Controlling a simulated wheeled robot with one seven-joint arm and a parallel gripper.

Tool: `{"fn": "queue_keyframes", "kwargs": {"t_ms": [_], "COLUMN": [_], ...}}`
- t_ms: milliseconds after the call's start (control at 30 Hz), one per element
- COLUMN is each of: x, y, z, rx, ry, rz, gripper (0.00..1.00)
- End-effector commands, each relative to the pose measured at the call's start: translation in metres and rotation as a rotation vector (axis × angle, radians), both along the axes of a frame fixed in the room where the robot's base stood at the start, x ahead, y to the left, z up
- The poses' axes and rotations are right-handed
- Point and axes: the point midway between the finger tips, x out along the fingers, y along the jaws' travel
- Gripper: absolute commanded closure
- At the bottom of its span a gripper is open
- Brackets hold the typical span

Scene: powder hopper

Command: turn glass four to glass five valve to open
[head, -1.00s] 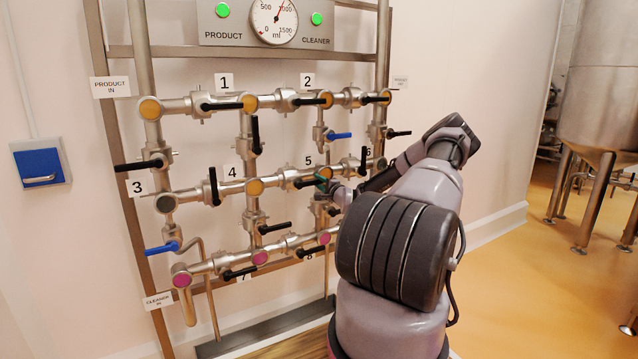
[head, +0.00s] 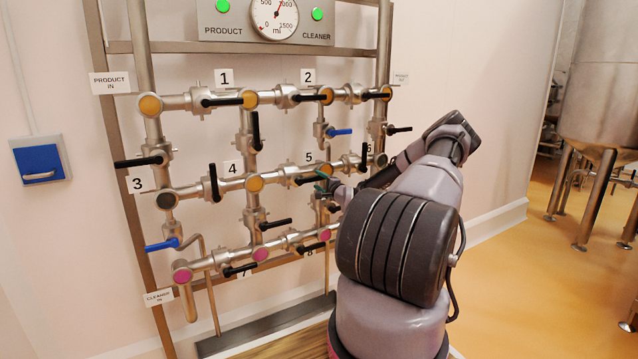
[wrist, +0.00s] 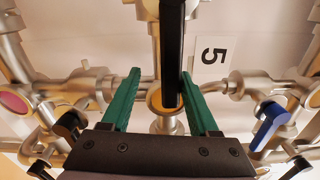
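The valve between glass four (head: 255,184) and glass five has a black handle (head: 308,180). In the head view the handle lies along the horizontal pipe. In the wrist view this handle (wrist: 172,50) runs along its pipe, its end in front of the orange glass five (wrist: 158,103). My gripper (head: 324,182) is at the handle's right end. In the wrist view my gripper (wrist: 165,85) is open, with one green finger on each side of the handle and a gap to both. Contact is not visible. Glass five is partly hidden by the gripper in the head view.
Other black handles surround it, including the upright one left of glass four (head: 214,184) and one below (head: 310,248). A blue handle (head: 338,132) sits above right; it also shows in the wrist view (wrist: 270,125). Open floor (head: 500,290) lies to the right.

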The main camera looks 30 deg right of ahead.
Motion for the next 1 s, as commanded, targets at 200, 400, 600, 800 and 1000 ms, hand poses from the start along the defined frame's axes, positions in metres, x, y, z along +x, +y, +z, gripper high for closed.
{"fn": "queue_keyframes", "kwargs": {"t_ms": [200,400,600,800,1000], "x": [-0.004,-0.035,-0.075,-0.102,-0.109], "y": [-0.002,-0.003,-0.004,-0.004,-0.004], "z": [0.000,-0.001,-0.001,0.000,0.000], "rx": [0.000,0.002,0.002,0.000,-0.001], "ry": [0.000,0.001,0.001,0.000,-0.001], "rz": [-0.002,-0.003,-0.003,-0.001,0.000], "gripper": [0.43,0.43,0.43,0.43,0.43]}}
